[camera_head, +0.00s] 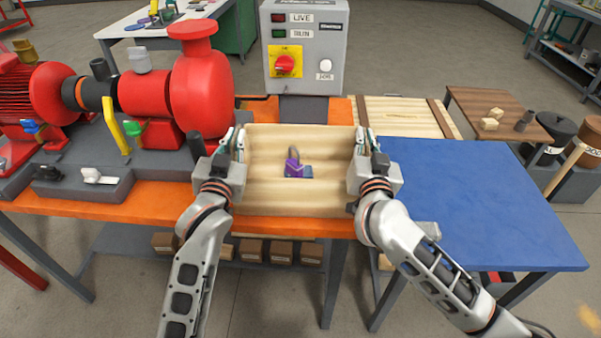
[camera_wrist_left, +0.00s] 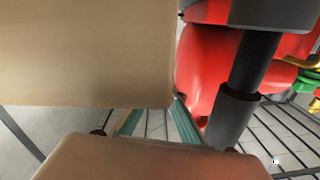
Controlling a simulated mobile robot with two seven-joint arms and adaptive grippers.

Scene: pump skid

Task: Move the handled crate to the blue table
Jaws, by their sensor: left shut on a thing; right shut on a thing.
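The handled crate (camera_head: 300,211) is a pale wooden box, open at the top, at the right end of the orange bench (camera_head: 165,200). A small purple and blue-grey item (camera_head: 293,167) lies in it. My left gripper (camera_head: 238,145) is shut on its left side and my right gripper (camera_head: 362,145) on its right side. The handles are hidden by the fingers. I cannot tell whether the crate rests on the bench or hangs just above it. The blue table (camera_head: 480,200) is to the right, its top clear. In the left wrist view the crate wall (camera_wrist_left: 85,50) fills the upper left.
A red pump (camera_head: 185,90) stands close to the left of the crate. A grey control box (camera_head: 305,45) with a red knob stands behind it. A wooden pallet-like top (camera_head: 400,117), a brown table (camera_head: 495,105) and dark bins (camera_head: 555,140) are at the back right.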

